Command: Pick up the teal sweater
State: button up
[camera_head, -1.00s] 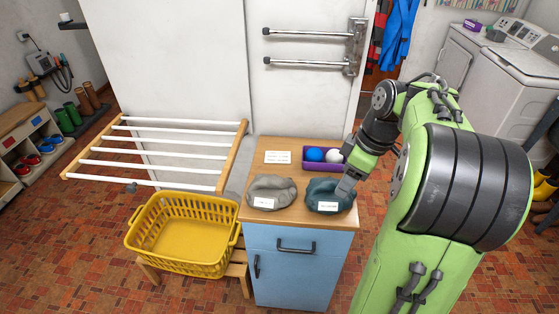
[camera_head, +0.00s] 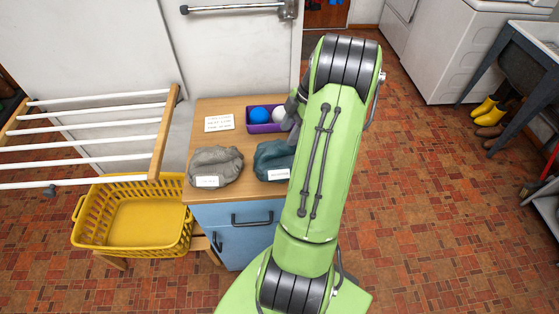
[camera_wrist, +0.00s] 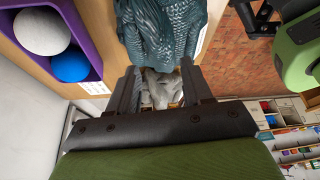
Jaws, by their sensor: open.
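The teal sweater (camera_head: 272,161) lies bunched on the wooden top of the blue cabinet, with a white label at its front. My arm hides its right part in the head view. In the wrist view the teal sweater (camera_wrist: 165,30) fills the top middle, just beyond my fingertips. My gripper (camera_wrist: 159,68) is open, with its two dark fingers apart and nothing held. The grey sweater shows farther off between the fingers. In the head view my gripper is mostly hidden behind my arm.
The grey sweater (camera_head: 214,166) lies left of the teal one. A purple bin (camera_head: 264,128) with a blue and a white ball stands behind. A white card (camera_head: 219,123) lies on the cabinet top. A yellow basket (camera_head: 86,222) and a drying rack (camera_head: 163,135) are at left.

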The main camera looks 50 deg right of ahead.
aim_at(283, 144)
jog(key=x, duration=0.6)
jog(key=shift+b, duration=0.4)
grip_shut()
jog(key=shift+r, duration=0.1)
